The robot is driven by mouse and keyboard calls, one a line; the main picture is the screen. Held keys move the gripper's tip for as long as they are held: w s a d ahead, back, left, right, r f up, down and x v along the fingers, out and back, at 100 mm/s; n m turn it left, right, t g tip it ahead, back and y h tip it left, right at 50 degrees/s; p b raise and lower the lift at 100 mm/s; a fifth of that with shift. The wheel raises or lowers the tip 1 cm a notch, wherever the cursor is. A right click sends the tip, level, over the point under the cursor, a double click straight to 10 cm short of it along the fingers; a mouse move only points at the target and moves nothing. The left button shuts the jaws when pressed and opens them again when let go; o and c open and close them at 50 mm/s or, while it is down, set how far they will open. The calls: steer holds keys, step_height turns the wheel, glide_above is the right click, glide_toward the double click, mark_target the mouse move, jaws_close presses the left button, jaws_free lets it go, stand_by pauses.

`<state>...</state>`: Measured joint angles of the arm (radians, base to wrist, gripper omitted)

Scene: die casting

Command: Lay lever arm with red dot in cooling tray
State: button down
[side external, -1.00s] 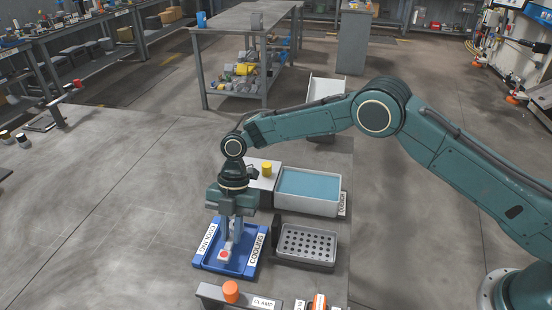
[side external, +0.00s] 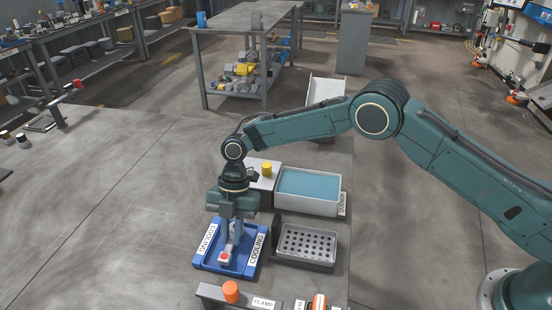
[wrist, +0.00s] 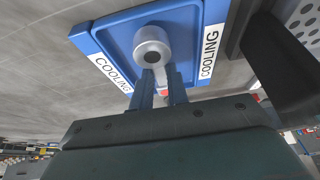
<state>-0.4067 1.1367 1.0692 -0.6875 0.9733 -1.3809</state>
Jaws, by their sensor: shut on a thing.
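The lever arm (side external: 226,254) is a light grey part with a red dot (side external: 224,257) at its near end in the side view. In the wrist view its round grey boss with a dark hole (wrist: 152,48) shows in front of the fingers. My gripper (side external: 234,234) is shut on the lever arm, pointing down over the blue cooling tray; its fingers also show in the wrist view (wrist: 158,92). The cooling tray (side external: 205,262) has white COOLING labels on its rim. The lever arm is within the tray's outline; I cannot tell whether it touches the floor.
A grey perforated tray (side external: 306,244) stands right of the cooling tray. Behind it is a quench tank (side external: 310,190) with blue liquid, beside a box with a yellow knob (side external: 267,168). A clamp fixture with an orange knob (side external: 231,291) is at the front.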

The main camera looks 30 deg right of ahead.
steer(key=shift+f, duration=0.35)
stand_by(0.6)
steer(key=c, duration=1)
jaws_free()
steer(key=shift+o, duration=0.2)
steer(key=shift+r, duration=4)
